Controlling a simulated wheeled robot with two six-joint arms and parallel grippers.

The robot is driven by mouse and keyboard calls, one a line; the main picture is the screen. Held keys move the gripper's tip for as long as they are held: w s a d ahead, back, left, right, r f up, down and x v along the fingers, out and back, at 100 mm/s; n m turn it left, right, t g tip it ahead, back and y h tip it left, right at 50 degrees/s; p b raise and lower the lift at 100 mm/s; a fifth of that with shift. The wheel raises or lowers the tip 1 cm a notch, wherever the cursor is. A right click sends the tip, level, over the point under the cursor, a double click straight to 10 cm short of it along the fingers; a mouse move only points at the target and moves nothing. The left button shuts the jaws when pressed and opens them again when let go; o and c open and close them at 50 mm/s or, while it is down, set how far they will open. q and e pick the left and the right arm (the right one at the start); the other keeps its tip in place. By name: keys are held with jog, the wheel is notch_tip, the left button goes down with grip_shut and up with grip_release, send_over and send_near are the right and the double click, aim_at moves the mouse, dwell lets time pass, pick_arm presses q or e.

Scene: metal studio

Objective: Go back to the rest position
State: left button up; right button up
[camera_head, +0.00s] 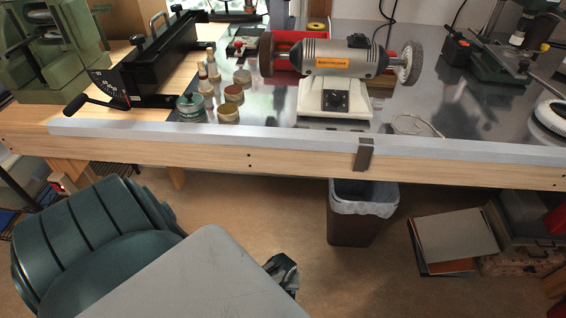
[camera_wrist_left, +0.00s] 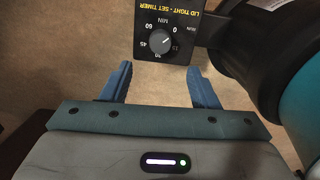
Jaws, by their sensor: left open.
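In the left wrist view my left gripper (camera_wrist_left: 159,68) is open, its two blue fingers apart with no object held between them. A black timer box (camera_wrist_left: 165,32) with a grey dial shows beyond the fingertips, and a black and teal cylinder (camera_wrist_left: 268,60) is close to the right finger. I cannot tell the distance to either. In the head view a pale grey rounded surface, likely part of my arm, fills the bottom centre, with a small dark part beside it that I cannot identify surely. My right gripper is not in view.
A workbench (camera_head: 300,142) with a light front edge crosses the head view. It holds a bench grinder (camera_head: 335,70), small pots (camera_head: 190,106) and a black bending tool (camera_head: 150,58). Below are a dark green chair (camera_head: 95,225), a lined bin (camera_head: 348,225) and boxes (camera_head: 525,235).

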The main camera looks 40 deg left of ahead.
pick_arm(q)
jog(key=shift+r, duration=0.25)
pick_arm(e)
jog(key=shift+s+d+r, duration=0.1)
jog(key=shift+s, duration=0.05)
pick_arm(q)
jog(key=shift+r, duration=0.1)
